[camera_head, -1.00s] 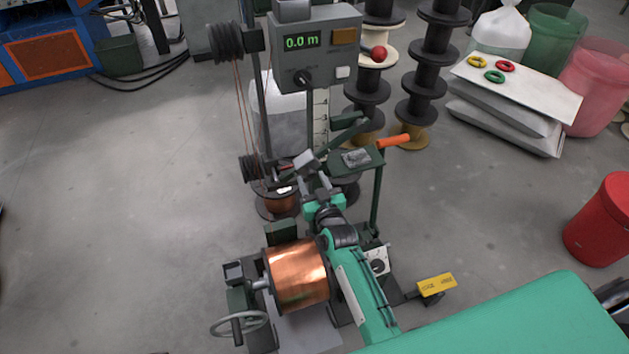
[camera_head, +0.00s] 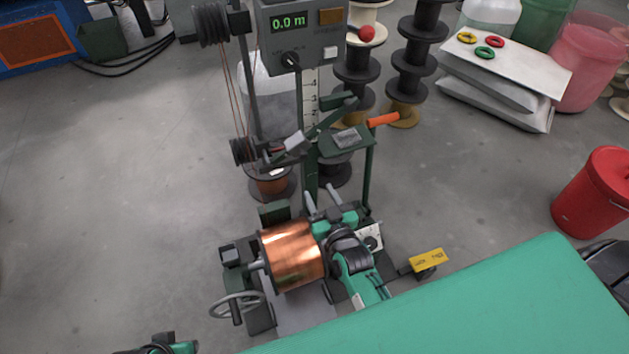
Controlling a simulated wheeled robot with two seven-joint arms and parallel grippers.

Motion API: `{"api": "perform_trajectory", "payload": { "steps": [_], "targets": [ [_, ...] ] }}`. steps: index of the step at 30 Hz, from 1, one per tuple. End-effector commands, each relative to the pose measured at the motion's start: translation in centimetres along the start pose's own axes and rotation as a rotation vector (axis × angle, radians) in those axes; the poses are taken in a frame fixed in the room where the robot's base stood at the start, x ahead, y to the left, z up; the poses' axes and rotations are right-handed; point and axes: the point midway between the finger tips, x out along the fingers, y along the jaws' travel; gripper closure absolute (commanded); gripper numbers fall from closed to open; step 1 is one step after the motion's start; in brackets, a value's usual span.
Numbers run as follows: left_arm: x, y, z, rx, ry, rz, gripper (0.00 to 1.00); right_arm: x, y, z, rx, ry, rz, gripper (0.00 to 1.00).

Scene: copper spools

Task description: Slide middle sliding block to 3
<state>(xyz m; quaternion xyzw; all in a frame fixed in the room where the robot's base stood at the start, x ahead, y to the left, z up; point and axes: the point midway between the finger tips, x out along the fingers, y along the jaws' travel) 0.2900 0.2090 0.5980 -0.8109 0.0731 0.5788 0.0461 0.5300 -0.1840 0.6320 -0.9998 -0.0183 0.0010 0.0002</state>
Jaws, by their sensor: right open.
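A vertical white scale (camera_head: 311,98) with black numbers, 4 near the top and 3 below it, stands under the grey meter box. A dark green block (camera_head: 338,101) sits beside the scale, close to the 3. I cannot tell for sure whether it is the middle sliding block. My right gripper (camera_head: 321,192) is below the scale, just behind the copper spool. Its two pale fingers are apart with nothing seen between them, well clear of the block. Part of my left arm (camera_head: 160,345) shows at the bottom left edge; its finger state is unclear.
A copper spool (camera_head: 291,255) with a handwheel (camera_head: 237,305) is beside my right arm. A grey meter box (camera_head: 302,35) reads 0.0 m. A small green platform (camera_head: 346,142) and an orange handle (camera_head: 383,120) stand right of the scale. Open floor lies to the left.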

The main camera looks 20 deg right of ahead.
Motion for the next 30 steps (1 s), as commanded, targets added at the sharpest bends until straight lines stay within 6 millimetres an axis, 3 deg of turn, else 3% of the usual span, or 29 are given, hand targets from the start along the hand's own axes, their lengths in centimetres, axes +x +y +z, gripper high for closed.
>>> {"api": "perform_trajectory", "payload": {
  "steps": [6,24,30],
  "targets": [
    [0.4,0.1,0.3,-0.002,-0.01,0.003,0.64,-1.6,-0.1,0.0,0.0,0.0,-0.001,0.54],
    [0.4,0.2,0.3,-0.003,-0.009,0.005,0.64,-1.8,0.0,0.0,0.0,-0.003,-0.001,0.54],
    [0.4,0.2,0.3,-0.002,-0.009,0.004,0.64,-2.9,-0.3,1.0,-0.003,-0.123,-0.043,0.54]
  ]
}}
